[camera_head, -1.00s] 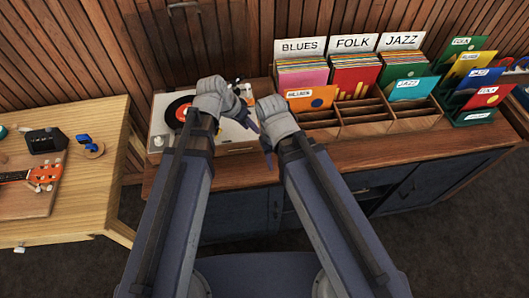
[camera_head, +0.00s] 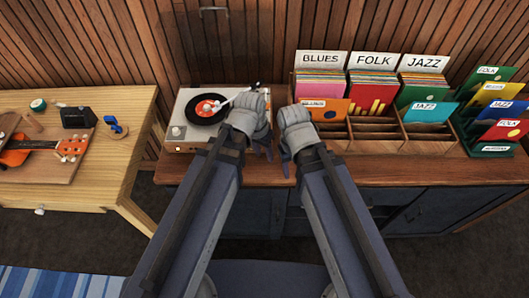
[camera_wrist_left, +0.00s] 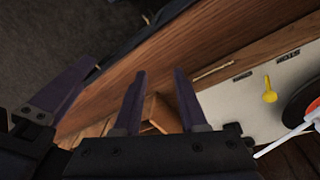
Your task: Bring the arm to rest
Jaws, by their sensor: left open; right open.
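My two arms reach forward in the head view, over the front edge of the wooden cabinet (camera_head: 190,172). My left gripper (camera_head: 268,150) is open and empty, in front of the turntable (camera_head: 183,132) at its right side. The left wrist hides part of the turntable's right end. In the left wrist view the left gripper's fingers (camera_wrist_left: 158,74) stand apart with nothing between them. My right gripper (camera_head: 287,168) is open and seems empty, close beside the left one, left of the record bins. Its fingertips are small and partly hidden.
Wooden record bins (camera_head: 375,140) labelled BLUES, FOLK and JAZZ stand right of my right wrist. A stepped rack (camera_head: 492,150) of coloured sleeves is farther right. A wooden table (camera_head: 90,185) with a ukulele (camera_head: 40,147) stands left. A blue striped rug (camera_head: 50,282) lies lower left.

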